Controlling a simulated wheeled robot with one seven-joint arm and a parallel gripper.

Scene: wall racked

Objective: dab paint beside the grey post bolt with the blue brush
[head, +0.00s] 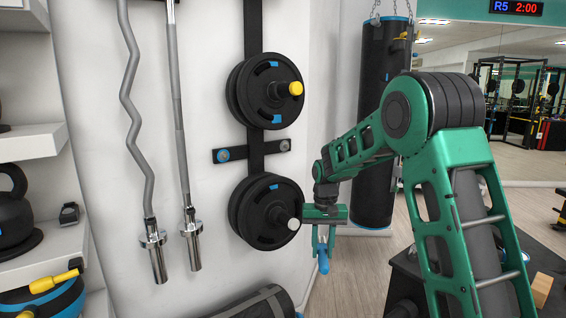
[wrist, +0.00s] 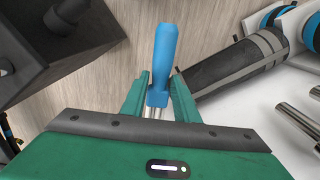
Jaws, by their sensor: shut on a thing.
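My gripper (head: 323,240) points down in the right half of the head view, in front of the wall and right of the lower weight plates. It is shut on the blue brush (head: 323,263), whose blue handle (wrist: 165,50) sticks out past the fingers in the wrist view. The bristles cannot be made out. The grey post bolt (head: 285,145) is at the right end of a short black crossbar on the black wall post. A blue bolt (head: 223,155) is at its left end. My gripper is apart from the bolt, lower and to the right.
Weight plates hang above (head: 266,92) and below (head: 265,212) the crossbar. Two bars hang on the wall to the left. A black punching bag (head: 378,120) hangs behind my arm. A dark roll (head: 255,303) lies below the plates. A white shelf (head: 32,142) stands far left.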

